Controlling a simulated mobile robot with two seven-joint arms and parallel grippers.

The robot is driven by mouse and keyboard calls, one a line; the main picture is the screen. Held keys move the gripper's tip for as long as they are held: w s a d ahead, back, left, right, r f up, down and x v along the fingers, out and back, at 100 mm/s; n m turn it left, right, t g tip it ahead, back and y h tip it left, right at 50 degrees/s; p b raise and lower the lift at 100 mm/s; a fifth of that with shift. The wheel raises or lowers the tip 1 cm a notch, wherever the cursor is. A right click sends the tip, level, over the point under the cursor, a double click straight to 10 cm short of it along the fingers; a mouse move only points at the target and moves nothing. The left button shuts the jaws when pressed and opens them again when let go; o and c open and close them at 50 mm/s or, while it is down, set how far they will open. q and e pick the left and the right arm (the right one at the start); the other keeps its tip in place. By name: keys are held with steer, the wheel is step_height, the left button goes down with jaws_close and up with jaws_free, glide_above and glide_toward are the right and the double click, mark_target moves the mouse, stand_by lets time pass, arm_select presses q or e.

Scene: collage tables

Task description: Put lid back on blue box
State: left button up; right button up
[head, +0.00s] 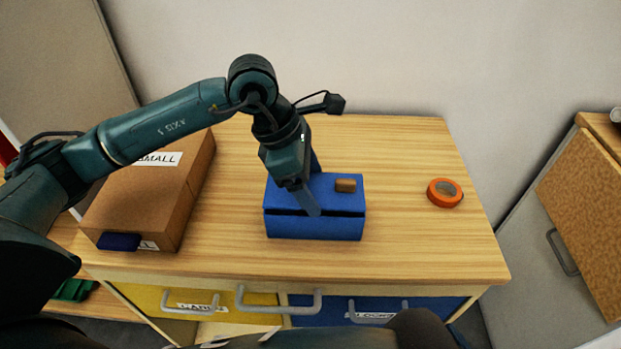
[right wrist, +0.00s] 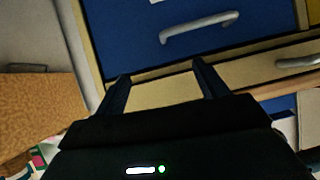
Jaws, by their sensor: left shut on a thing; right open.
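The blue box (head: 315,228) stands on the wooden tabletop, a little right of the middle in the head view. Its blue lid (head: 331,199) lies over the top of it, with a dark gap along the front between lid and box. A small brown block, like a handle, sits on the lid. My left gripper (head: 312,188) is shut on the lid, left of the brown block, one finger at its front edge and the other towards the back. The exact contact is partly hidden. My right gripper (right wrist: 160,84) is open and empty, in front of a blue drawer.
A brown cardboard box (head: 150,200) labelled "SMALL" stands at the tabletop's left, a dark blue item (head: 118,241) at its front. An orange tape roll (head: 444,192) lies on the right. Yellow (head: 150,297) and blue drawers with grey handles are below. The tabletop (head: 400,150) behind the box is clear.

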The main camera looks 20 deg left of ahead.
stand_by(0.8)
arm_select(q)
steer(key=shift+f+b, duration=0.15)
steer(key=shift+b, duration=1.15)
stand_by(1.2)
stand_by(0.4)
steer(key=o, duration=1.1)
steer(key=shift+r+p, duration=0.45)
steer(key=shift+r, duration=0.35)
steer(key=shift+r+p, duration=1.45)
steer(key=shift+r, duration=1.3)
